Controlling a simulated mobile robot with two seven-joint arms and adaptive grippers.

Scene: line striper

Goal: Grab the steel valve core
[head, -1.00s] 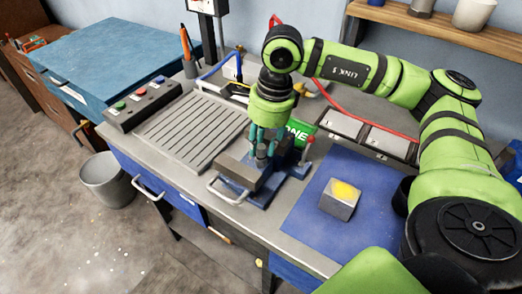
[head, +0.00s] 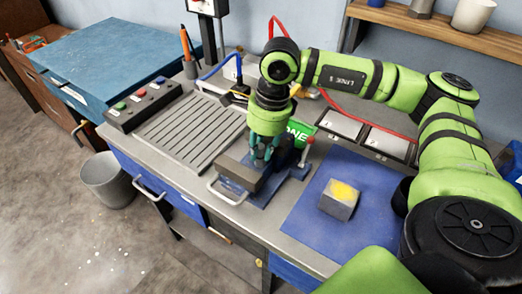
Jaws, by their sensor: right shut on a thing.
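My right gripper (head: 264,158) points straight down over the grey and blue vise (head: 238,171) near the front of the workbench. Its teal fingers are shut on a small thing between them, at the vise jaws. The fingers and the vise largely hide this thing, which I take to be the steel valve core. I cannot tell whether it still touches the vise. My left gripper is not in view.
A blue mat (head: 320,228) right of the vise holds a metal block (head: 339,199) with a yellow top. A green box (head: 299,132) stands close behind the gripper. A slotted plate (head: 190,130) and a button box (head: 142,104) lie to the left.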

